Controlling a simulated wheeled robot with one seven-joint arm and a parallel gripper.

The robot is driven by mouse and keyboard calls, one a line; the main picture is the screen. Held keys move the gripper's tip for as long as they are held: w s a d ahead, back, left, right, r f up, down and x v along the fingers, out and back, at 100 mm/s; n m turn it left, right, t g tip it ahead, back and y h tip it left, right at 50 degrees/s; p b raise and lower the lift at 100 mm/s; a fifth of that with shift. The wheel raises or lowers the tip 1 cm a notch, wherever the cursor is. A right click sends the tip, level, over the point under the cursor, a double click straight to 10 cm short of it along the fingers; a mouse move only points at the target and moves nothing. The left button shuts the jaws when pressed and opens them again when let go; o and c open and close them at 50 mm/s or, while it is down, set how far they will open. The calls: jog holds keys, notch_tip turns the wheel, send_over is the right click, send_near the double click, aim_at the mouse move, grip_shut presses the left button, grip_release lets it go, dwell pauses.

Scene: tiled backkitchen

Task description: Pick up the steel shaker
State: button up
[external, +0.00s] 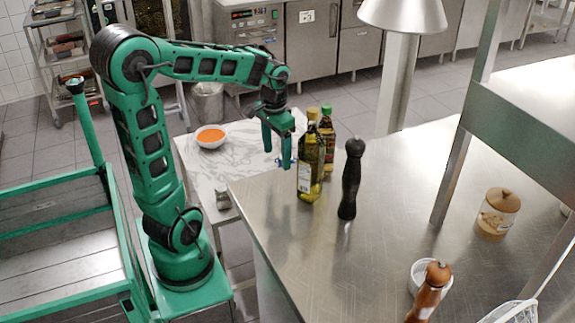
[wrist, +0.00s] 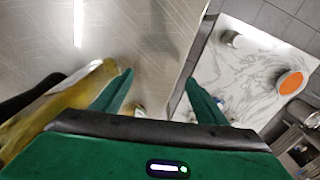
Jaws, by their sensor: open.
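The steel shaker (external: 222,197) is a small grey metal cylinder standing near the front right edge of the white marble table (external: 205,172). In the wrist view the shaker (wrist: 231,38) shows near the top, on the marble (wrist: 240,75), to the right of the fingers. My gripper (external: 277,158) is open, with its fingers pointing down and nothing seen held between them. It is above and apart from the shaker, to its right in the external view, close to the oil bottle. In the wrist view my gripper (wrist: 160,92) spans the counter edge.
An oil bottle (external: 310,165), a dark sauce bottle (external: 328,130) and a black pepper mill (external: 350,180) stand on the steel counter (external: 300,240), right of my gripper. A bowl of orange soup (external: 210,138) sits at the marble table's back. The marble around the shaker looks clear.

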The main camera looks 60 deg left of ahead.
jog(key=a+f+n, duration=0.4)
jog(key=a+f, duration=0.1)
jog(key=a, duration=0.5)
jog(key=n+t+h, duration=0.3)
jog(key=n+t, duration=0.1)
jog(key=n, duration=1.1)
send_over(218, 189)
jog(key=w+d, duration=0.3)
jog(key=w, duration=0.2)
notch_tip(218, 189, down, 19)
jog(key=s+a+f+n+t, duration=0.1)
jog(key=s+f+n, duration=0.1)
jog(key=n, duration=0.1)
jog(key=s+a+f+n+t, duration=0.1)
jog(key=s+f+n, duration=0.1)
jog(key=f+n, duration=0.1)
jog(key=s+a+f+n+t, duration=0.1)
jog(key=f+n, duration=0.1)
jog(key=n, duration=0.3)
jog(key=shift+s+f+t+y, duration=0.2)
jog(key=shift+s+t+y, duration=0.1)
jog(key=shift+s+y, duration=0.1)
jog(key=shift+s+a+f+n, duration=0.3)
jog(key=shift+s+f+n, duration=0.2)
jog(key=shift+n, duration=0.5)
jog(key=shift+f+t+y, duration=0.2)
jog(key=shift+t+y, duration=0.1)
jog(key=shift+x, duration=2.4)
jog(key=shift+r, duration=0.1)
jog(key=c, duration=1.2)
